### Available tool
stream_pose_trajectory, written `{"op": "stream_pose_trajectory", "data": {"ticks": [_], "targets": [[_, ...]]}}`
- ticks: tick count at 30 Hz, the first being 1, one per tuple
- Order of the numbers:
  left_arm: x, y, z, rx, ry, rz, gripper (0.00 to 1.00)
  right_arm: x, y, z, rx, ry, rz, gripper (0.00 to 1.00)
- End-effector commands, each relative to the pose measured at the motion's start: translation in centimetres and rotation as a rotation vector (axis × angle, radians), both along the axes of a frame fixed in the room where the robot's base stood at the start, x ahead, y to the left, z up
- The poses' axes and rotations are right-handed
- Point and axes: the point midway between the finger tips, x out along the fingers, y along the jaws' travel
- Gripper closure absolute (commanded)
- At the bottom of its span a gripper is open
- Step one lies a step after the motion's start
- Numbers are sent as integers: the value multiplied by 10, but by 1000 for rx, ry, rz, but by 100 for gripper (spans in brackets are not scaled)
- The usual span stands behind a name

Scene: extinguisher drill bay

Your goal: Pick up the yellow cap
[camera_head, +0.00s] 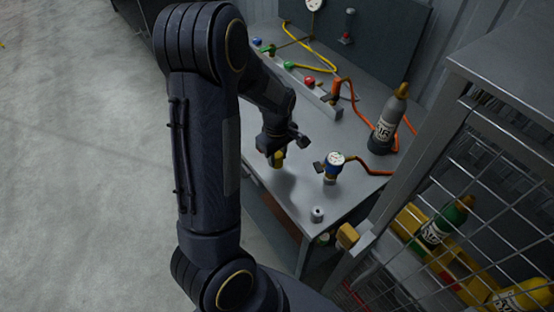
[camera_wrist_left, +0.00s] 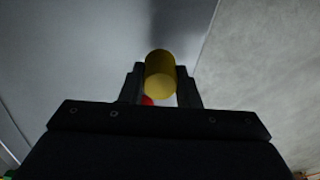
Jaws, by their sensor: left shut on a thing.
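The yellow cap (camera_head: 278,159) is a small yellow cylinder at the tip of my left gripper (camera_head: 277,150), over the left edge of the grey bench. In the left wrist view the yellow cap (camera_wrist_left: 160,72) sits between the two dark fingers of my left gripper (camera_wrist_left: 161,85), which is shut on it. The head view does not clearly show whether the cap is clear of the bench top. My right gripper is in neither view.
The bench (camera_head: 285,195) bears a blue gauge fitting (camera_head: 333,168), a small metal piece (camera_head: 317,214), a dark cylinder (camera_head: 388,120) and a rail (camera_head: 312,95) with coloured caps. A mesh cage (camera_head: 480,170) with more cylinders stands at right. Open floor lies left.

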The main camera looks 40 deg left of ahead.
Motion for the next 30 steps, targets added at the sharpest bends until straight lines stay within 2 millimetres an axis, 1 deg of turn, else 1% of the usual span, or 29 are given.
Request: {"op": "stream_pose_trajectory", "data": {"ticks": [1,2,9,10,12,15,21,24,30], "targets": [[-3,0,10,-1,-5,0,94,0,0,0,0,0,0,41],[-8,0,15,0,-7,-1,94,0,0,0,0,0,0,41],[-49,1,65,-3,-9,-1,94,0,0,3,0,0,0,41],[-55,1,68,-2,-8,-1,94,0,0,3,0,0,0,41],[-72,1,73,-3,-6,-1,94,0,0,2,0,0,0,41],[-91,2,82,-3,-7,1,94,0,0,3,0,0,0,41],[-120,2,94,-1,-4,1,94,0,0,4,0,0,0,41],[-130,3,98,-1,-2,0,94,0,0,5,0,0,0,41],[-139,3,102,0,0,0,95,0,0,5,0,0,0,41]]}}
